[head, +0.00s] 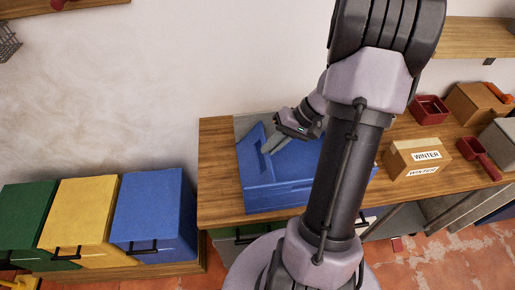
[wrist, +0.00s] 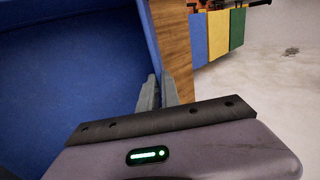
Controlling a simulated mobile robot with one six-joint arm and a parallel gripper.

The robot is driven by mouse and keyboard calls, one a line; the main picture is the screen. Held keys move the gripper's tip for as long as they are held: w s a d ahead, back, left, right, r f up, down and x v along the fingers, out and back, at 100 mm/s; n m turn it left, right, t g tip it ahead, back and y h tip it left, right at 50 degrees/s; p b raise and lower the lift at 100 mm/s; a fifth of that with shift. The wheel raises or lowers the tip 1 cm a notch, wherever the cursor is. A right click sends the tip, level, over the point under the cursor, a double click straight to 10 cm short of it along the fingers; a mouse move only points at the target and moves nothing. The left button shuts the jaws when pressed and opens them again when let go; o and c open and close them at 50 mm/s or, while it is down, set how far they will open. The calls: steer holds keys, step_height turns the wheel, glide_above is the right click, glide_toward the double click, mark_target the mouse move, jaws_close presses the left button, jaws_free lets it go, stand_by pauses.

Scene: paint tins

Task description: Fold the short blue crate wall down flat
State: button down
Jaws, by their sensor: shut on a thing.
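The blue crate (head: 283,193) sits on the wooden worktop in the head view, partly hidden behind my arm. Its short wall (head: 252,150) stands up at the crate's left end, apparently leaning; its exact angle is hard to tell. My gripper (head: 267,147) reaches down to this wall from the right and is shut on it. In the wrist view, the two grey fingertips of my gripper (wrist: 159,92) sit either side of the short wall (wrist: 151,38), near its edge. The crate's blue inside (wrist: 65,70) fills the left of that view.
Blue (head: 150,210), yellow (head: 82,215) and green (head: 25,215) bins stand lower left of the worktop (head: 217,165). A WINTER box (head: 418,158), a red scoop (head: 478,157) and a red tray (head: 430,109) are on the right. Bare worktop lies left of the crate.

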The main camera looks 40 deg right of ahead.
steer(key=d+f+y, duration=0.1)
steer(key=s+d+f+t+b, duration=0.1)
steer(key=f, duration=0.1)
steer(key=s+d+f+y, duration=0.1)
steer(key=f, duration=0.1)
steer(key=shift+s+d+f+t+y+b, duration=0.15)
steer(key=shift+d+t+y+b, duration=0.15)
steer(key=shift+b, duration=0.05)
steer(key=shift+s+d+f+b, duration=0.15)
steer(key=shift+d+f+b, duration=0.1)
steer(key=shift+f, duration=0.45)
steer(key=shift+s+d+f+b, duration=0.15)
steer(key=shift+d+f+b, duration=0.1)
steer(key=shift+f, duration=0.45)
steer(key=c, duration=1.6)
jaws_free()
steer(key=shift+o, duration=0.2)
